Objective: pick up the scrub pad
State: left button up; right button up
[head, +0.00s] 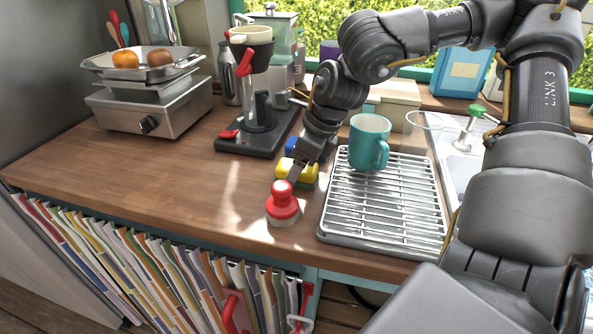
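A yellow block like a scrub pad (310,175) lies on the wooden counter, left of the wire drying rack. My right gripper (296,172) comes down from the upper right with its fingertips over the block, pointing at the counter. The fingers hide part of the block, and I cannot tell whether they touch it or how far apart they are. A small blue thing (290,146) shows just behind, partly hidden by the gripper. My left gripper is not in view.
A red knob-handled scrubber (282,204) stands just in front of the gripper. A teal mug (369,142) stands on the wire drying rack (385,210) to the right. A coffee maker (258,120) and a scale (152,106) stand behind left. The front left counter is clear.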

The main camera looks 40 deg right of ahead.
jog(key=shift+f, duration=0.2)
jog(key=c, duration=1.1)
jog(key=shift+r, duration=0.1)
